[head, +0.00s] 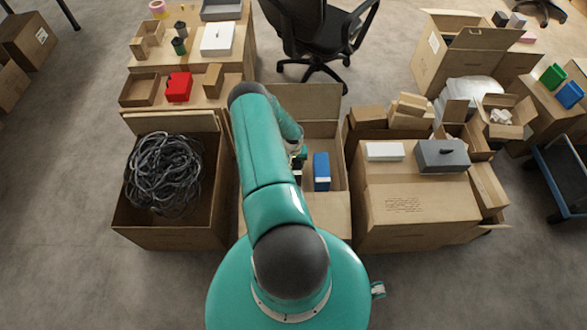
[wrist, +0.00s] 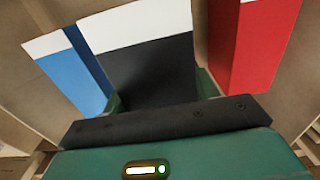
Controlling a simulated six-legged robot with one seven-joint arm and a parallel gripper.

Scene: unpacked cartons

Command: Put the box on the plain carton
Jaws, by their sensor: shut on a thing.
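My gripper (wrist: 160,94) is shut on a black box with a white band (wrist: 150,62), its green fingers on either side of it. In the head view my gripper (head: 300,154) is inside the open middle carton (head: 318,101), mostly hidden by my arm, which also hides most of the held box. A blue box with a white end (head: 321,171) stands to its right there; it also shows at the left of the wrist view (wrist: 68,80). A red box (wrist: 250,40) stands at the right of the wrist view. I cannot tell which carton is the plain one.
A closed carton with printed marks (head: 400,205) stands at right, bearing a white box (head: 384,151) and a grey case (head: 442,156). An open carton of black cables (head: 165,172) stands at left. A black chair (head: 310,40) is behind.

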